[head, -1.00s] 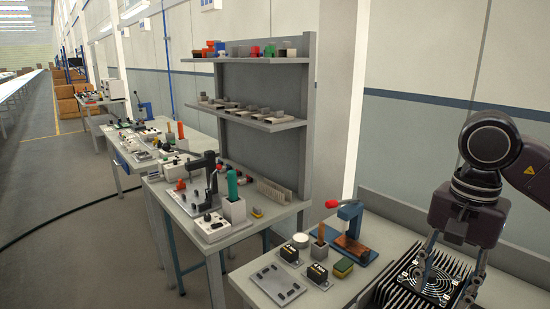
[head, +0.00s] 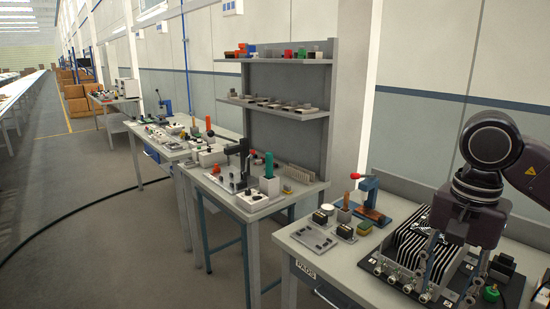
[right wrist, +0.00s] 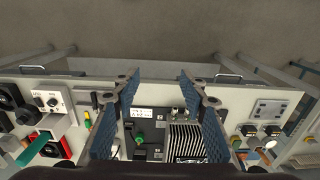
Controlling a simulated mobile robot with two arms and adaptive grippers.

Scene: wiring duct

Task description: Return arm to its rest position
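My right arm comes in from the right in the head view. Its gripper (head: 447,278) points down in front of a black unit with pale cooling fins (head: 408,243) and round connectors along its front. In the right wrist view the two blue-padded fingers of this gripper (right wrist: 158,76) stand wide apart with nothing between them. The finned unit (right wrist: 186,140) shows beyond and below the fingers there. Whether the fingers touch the unit cannot be told. My left arm and gripper are not in view.
A grey bench (head: 283,236) carries the unit, a red-knobbed press (head: 370,198), small black modules and a green knob (head: 491,294). Another bench with a shelf rack (head: 318,118) stands to the left. Open floor (head: 105,240) lies at far left, crossed by a black cable.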

